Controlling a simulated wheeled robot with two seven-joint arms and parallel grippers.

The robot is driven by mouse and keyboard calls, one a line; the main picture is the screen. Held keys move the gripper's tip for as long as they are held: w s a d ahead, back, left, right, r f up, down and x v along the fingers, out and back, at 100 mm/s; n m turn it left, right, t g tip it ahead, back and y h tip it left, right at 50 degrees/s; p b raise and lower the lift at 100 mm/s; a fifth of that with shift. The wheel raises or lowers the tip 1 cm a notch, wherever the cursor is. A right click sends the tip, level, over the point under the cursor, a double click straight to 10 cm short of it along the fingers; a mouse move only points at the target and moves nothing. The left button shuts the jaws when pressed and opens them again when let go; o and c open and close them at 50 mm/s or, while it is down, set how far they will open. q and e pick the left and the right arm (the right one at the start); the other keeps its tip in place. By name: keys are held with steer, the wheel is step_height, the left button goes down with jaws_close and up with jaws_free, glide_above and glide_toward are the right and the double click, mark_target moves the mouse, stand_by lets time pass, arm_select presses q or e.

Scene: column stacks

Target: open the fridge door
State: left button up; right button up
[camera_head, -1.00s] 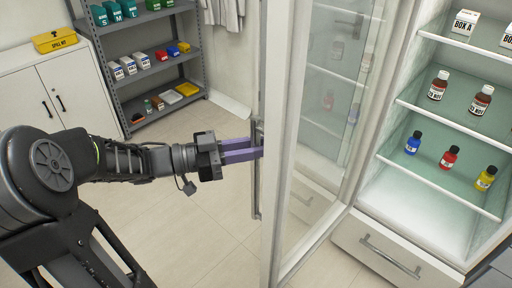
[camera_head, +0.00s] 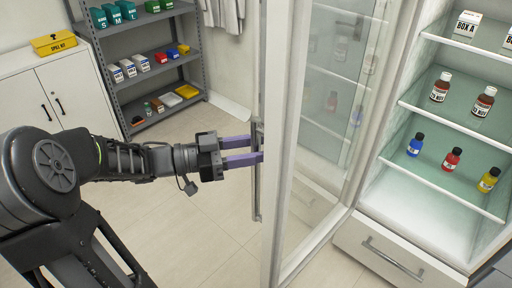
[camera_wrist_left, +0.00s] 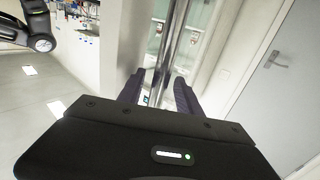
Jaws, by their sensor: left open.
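The fridge door (camera_head: 279,150) stands wide open, swung out to the left of the fridge, with its glass pane facing the shelves. Its long vertical handle (camera_head: 257,190) is on the door's outer side. My left gripper (camera_head: 260,149) is at the handle with its purple fingers spread apart. In the left wrist view the handle bar (camera_wrist_left: 170,50) runs between the two open fingers (camera_wrist_left: 158,92), and no grip on it shows. My right gripper is in neither view.
The fridge interior (camera_head: 400,215) is exposed, with bottles and boxes on its shelves and a drawer (camera_head: 390,255) below. A grey shelf rack (camera_head: 125,80) and a white cabinet (camera_head: 60,90) stand at the back left. The floor between is clear.

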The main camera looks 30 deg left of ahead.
arm_select(q)
steer(key=shift+s+a+f+b, duration=0.15)
steer(key=shift+b, duration=0.45)
steer(key=b+v, duration=0.6)
steer(key=v, duration=0.1)
steer(key=shift+a, duration=0.2)
steer(key=shift+s, duration=0.1)
